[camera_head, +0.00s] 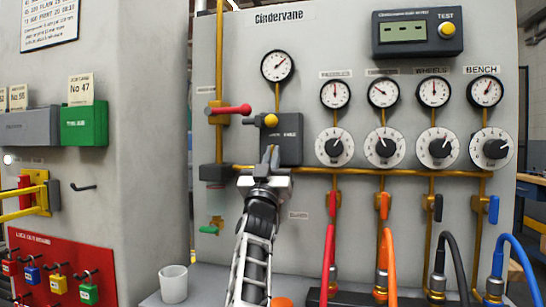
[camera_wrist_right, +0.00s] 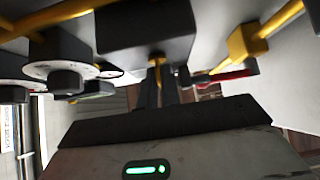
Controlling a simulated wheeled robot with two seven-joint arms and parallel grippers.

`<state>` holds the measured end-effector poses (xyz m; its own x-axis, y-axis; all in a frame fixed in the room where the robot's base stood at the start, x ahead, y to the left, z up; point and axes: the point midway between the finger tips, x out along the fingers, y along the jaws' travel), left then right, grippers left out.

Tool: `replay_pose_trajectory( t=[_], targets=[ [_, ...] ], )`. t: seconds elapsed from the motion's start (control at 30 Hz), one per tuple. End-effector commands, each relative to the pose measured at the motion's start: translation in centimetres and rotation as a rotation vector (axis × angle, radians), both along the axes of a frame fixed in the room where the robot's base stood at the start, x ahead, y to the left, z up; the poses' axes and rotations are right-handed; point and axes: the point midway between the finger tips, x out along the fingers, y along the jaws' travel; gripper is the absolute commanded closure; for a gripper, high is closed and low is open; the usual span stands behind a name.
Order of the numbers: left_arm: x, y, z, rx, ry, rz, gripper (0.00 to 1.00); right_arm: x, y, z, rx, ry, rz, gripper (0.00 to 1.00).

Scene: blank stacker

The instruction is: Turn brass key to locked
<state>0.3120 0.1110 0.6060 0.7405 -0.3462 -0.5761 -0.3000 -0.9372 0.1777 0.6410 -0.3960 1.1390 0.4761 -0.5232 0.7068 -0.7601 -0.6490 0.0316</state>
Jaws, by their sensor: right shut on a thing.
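My right gripper (camera_head: 270,158) reaches up to the front of a dark box (camera_head: 290,135) on the grey panel. In the right wrist view my gripper (camera_wrist_right: 160,82) is shut on a small brass piece, which looks like the brass key (camera_wrist_right: 157,61), at the underside of the dark box (camera_wrist_right: 148,30). In the head view the fingers cover the key, and its turn angle cannot be read. My left gripper is not in view.
A red-handled valve (camera_head: 232,109) and a yellow knob (camera_head: 270,120) are close by on the left. Gauges and round dials (camera_head: 334,147) line the right, above coloured hoses (camera_head: 388,265). A white cup (camera_head: 173,284) stands on the ledge below.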

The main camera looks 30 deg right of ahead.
Motion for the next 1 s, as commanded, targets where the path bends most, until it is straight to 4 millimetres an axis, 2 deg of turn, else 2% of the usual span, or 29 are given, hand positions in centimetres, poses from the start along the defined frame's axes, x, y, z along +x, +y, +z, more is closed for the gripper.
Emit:
replay_pose_trajectory(
  t=[0.63, 0.7, 0.73, 1.0],
  targets=[
    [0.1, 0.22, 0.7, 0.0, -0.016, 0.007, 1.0, 0.1, 0.06, -0.01, 0.033, -0.035, 0.004, 1.0],
    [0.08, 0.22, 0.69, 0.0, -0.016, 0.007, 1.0, 0.09, 0.05, 0.0, 0.032, -0.036, 0.003, 0.75],
    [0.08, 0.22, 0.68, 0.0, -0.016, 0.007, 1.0, 0.08, 0.04, 0.02, 0.032, -0.036, 0.003, 0.73],
    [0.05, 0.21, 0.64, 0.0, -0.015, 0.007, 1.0, 0.04, 0.06, -0.04, 0.03, -0.035, 0.001, 0.73]
  ],
)
